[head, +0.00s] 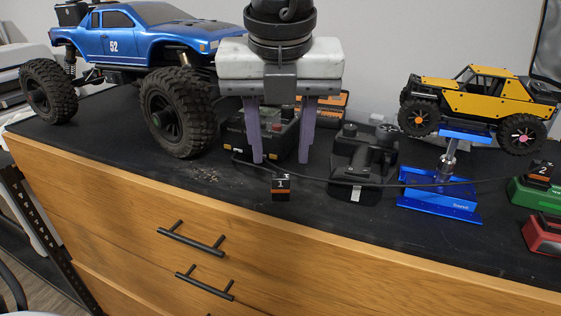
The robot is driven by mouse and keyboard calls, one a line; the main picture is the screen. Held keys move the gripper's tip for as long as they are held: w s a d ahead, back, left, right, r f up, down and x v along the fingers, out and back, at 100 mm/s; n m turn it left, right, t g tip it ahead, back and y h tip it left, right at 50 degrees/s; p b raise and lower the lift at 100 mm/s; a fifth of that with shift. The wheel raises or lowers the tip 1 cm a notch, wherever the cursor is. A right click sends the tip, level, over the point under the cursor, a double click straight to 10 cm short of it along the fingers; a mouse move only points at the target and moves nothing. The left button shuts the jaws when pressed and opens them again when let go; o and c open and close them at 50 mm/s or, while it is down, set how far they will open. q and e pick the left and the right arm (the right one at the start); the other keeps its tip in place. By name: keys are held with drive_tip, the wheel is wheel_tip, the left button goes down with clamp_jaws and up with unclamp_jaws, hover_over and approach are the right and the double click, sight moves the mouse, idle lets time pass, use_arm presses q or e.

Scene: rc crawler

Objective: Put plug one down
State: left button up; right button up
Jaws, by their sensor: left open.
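Plug one (282,188) is a small black block with an orange band and a white "1" on its face. It sits at the front edge of the black dresser top. My left gripper (281,160), with two purple fingers hanging down, is just above and behind plug one in the picture. Its fingers are spread apart and hold nothing; plug one shows below the fingertips, and I cannot tell the exact gap in depth. A black cable (400,185) runs near plug one and across to the right. My right gripper is out of view.
Behind the fingers stands a dark charger-like box (262,135). A black device (358,165) and a blue stand (440,200) under a yellow crawler (482,95) are to the right. Plug two (540,172) is at far right. A blue truck (130,35) stands left.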

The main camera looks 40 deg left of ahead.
use_arm(q)
drive_tip(key=v, duration=0.7)
